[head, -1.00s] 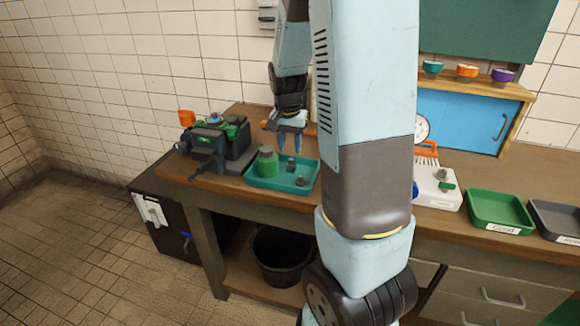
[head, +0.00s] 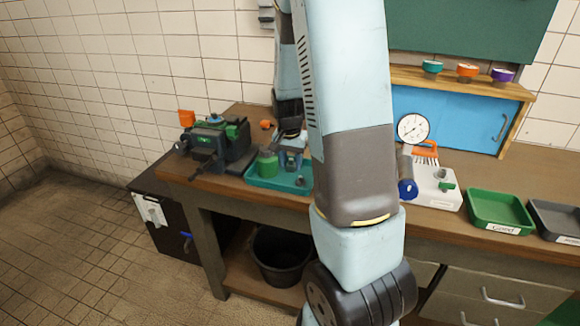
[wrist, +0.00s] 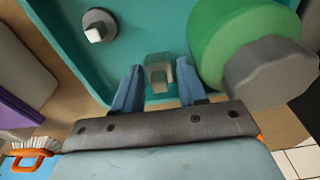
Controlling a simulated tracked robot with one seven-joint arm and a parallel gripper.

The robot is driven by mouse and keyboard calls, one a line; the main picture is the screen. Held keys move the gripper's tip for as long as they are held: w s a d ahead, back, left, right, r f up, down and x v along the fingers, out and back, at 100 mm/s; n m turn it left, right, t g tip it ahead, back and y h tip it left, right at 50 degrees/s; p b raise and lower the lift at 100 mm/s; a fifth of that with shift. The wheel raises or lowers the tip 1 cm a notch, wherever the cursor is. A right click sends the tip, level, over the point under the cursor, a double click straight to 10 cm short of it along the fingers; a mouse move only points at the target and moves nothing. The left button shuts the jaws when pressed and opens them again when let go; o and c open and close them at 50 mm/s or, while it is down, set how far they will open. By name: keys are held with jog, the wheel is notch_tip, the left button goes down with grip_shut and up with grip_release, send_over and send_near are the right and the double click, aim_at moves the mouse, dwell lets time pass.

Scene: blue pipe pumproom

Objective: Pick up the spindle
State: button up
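The spindle, seen end-on in the wrist view as a grey metal piece with a squared end (wrist: 158,75), stands in the teal tray (wrist: 65,32). My gripper (wrist: 158,88) is open, with one blue finger on each side of the spindle and a small gap showing on both sides. In the head view my gripper (head: 291,158) is low over the teal tray (head: 262,180), and the spindle is hard to make out there.
A green cylinder with a grey hexagonal top (wrist: 268,70) stands close to the right finger. A small round grey part (wrist: 98,25) lies in the tray. A vise (head: 222,140) stands left of the tray. A dial gauge (head: 413,128) and a green tray (head: 500,210) are to the right.

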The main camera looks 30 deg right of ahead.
jog(key=c, duration=0.7)
jog(key=shift+o, duration=0.2)
jog(key=shift+r, duration=0.15)
